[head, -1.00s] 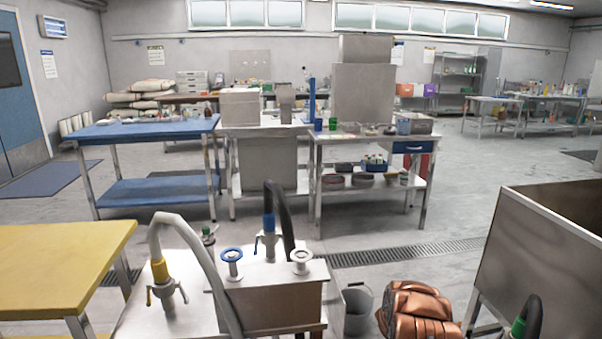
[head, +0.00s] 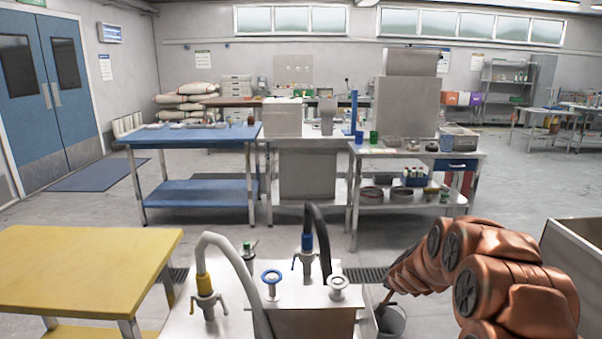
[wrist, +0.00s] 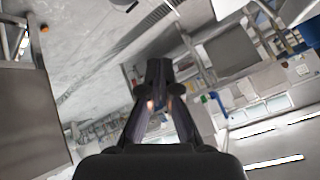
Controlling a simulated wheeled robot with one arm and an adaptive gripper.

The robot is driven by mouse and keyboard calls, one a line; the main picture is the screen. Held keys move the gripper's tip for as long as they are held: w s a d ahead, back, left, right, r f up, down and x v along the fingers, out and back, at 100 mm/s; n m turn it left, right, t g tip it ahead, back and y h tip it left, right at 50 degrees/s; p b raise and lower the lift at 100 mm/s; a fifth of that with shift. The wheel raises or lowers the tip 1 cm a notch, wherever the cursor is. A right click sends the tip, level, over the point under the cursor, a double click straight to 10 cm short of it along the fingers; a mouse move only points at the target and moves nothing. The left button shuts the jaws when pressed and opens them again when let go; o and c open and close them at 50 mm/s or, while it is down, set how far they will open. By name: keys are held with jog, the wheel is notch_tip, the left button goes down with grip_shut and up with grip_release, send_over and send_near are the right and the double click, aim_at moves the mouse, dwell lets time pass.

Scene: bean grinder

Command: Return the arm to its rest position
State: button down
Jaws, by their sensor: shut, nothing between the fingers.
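My copper-coloured arm (head: 490,270) is folded at the lower right of the head view, beside the steel sink unit. In the head view the gripper's fingers cannot be made out. In the wrist view my gripper (wrist: 158,82) is seen end-on, its dark fingers drawn together with nothing between them. The wrist view is tilted, with the floor at upper left and the windows at lower right.
The steel unit (head: 300,308) with hoses and valve knobs stands close in front. A yellow table (head: 80,270) is at left, a grey bucket (head: 391,322) beside the unit. A blue table (head: 190,137) and a steel bench stand beyond.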

jog(key=s+a+r+n+g+y+p, duration=0.25)
jog(key=s+a+r, duration=0.4)
jog(key=s, duration=0.35)
jog(key=s+a+r+n+g+y+p, duration=0.1)
jog(key=s+a+r+n+g+p, duration=0.15)
jog(key=s+a+r, duration=0.5)
jog(key=s+d+r+g+h+p, duration=0.1)
jog(key=s+d+r+p, duration=0.1)
jog(key=s, duration=1)
jog(key=s+d+r+n+g+h+p, duration=0.1)
jog(key=s+d+r+g+p, duration=0.1)
jog(key=s, duration=1)
jog(key=s+d+r+n+g+h+p, duration=0.1)
jog(key=s+r, duration=0.3)
jog(key=s, duration=0.8)
jog(key=shift+s+d+r+g+p, duration=0.15)
jog(key=shift+d+r+g+p, duration=0.1)
jog(key=shift+d+g+p, duration=0.35)
jog(key=shift+a, duration=0.1)
